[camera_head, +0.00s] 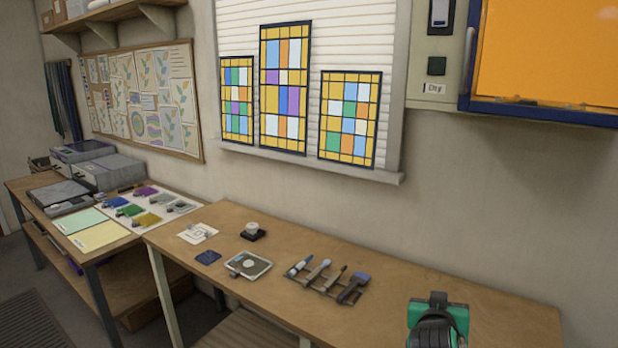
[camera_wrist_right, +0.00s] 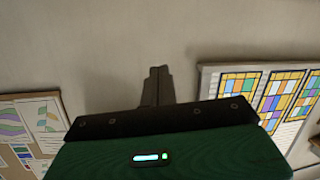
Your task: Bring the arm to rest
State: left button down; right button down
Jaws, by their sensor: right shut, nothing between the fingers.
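My right gripper (camera_wrist_right: 158,72) shows in the right wrist view with its dark fingers together and nothing between them. It is raised in the air, with the wall behind it, and touches nothing that I can see. In the head view a green and black part of my right arm (camera_head: 437,322) shows at the lower right, in front of the wooden workbench (camera_head: 480,300). The fingers cannot be made out clearly there. My left gripper is not in view.
The workbench carries a brush rack (camera_head: 327,280), a framed tile (camera_head: 248,264), a small dark-based jar (camera_head: 253,231), a white card (camera_head: 198,233) and a blue piece (camera_head: 208,257). Its right part looks clear. Stained-glass panels (camera_head: 285,88) hang at the window. An orange-fronted cabinet (camera_head: 548,50) is upper right.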

jog(key=s+f+n+g+y, duration=0.2)
jog(key=s+f+g+y, duration=0.1)
jog(key=s+f, duration=0.8)
jog(key=s+a+f+n+g+y, duration=0.25)
jog(key=s+f, duration=0.35)
jog(key=s, duration=0.7)
jog(key=s+a+f+n+g+y, duration=0.15)
jog(key=s+a+f+g, duration=0.35)
jog(key=s, duration=0.7)
notch_tip(320, 180, down, 31)
jog(key=d, duration=0.2)
jog(key=s+d+f+g, duration=0.1)
jog(key=s+f, duration=0.9)
jog(key=s+d+f+g, duration=0.1)
jog(key=s+d+f, duration=0.1)
jog(key=s+f, duration=0.8)
jog(key=shift+d+f, duration=0.25)
jog(key=shift+f, duration=0.15)
